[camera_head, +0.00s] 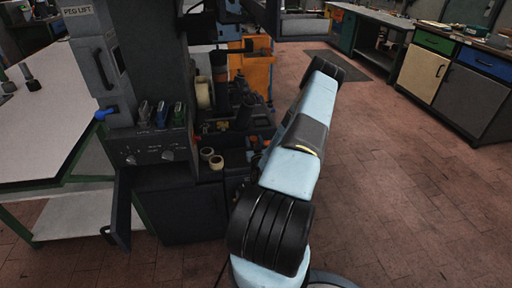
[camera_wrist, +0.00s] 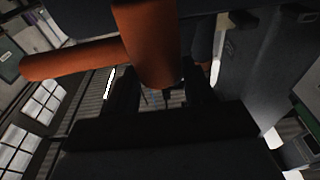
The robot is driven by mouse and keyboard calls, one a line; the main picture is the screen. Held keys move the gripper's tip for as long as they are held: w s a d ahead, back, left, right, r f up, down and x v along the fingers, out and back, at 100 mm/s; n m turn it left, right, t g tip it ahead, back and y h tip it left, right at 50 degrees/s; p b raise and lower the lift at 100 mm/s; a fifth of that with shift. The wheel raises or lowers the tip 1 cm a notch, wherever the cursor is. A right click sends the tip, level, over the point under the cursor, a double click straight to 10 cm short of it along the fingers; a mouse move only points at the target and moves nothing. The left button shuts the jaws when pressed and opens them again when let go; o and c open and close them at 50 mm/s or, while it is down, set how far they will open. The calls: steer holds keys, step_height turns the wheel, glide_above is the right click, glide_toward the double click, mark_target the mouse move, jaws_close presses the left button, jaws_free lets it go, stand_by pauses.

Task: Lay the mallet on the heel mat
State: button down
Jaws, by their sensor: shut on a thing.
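In the wrist view, an orange-brown mallet (camera_wrist: 150,45) is between the two dark fingers of my gripper (camera_wrist: 163,90). One round part runs up and down at the fingers and another sticks out to the left. My gripper is shut on it. I cannot make out the gripper or the mallet in the head view, where the far end of my arm is beside the dark press. I cannot pick out the heel mat in either view.
The dark press (camera_head: 160,100) with a "PEG LIFT" label stands left of my arm, close by. A white-topped bench (camera_head: 50,120) is at the left. Cabinets (camera_head: 455,85) stand at the right. The floor (camera_head: 410,190) right of my arm is clear.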

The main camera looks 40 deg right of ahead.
steer(key=shift+w+d+f, duration=0.15)
steer(key=shift+d+f, duration=0.1)
steer(key=shift+f, duration=1.65)
steer(key=shift+c, duration=2)
jaws_free()
steer(key=v, duration=1.2)
steer(key=shift+a+r, duration=0.1)
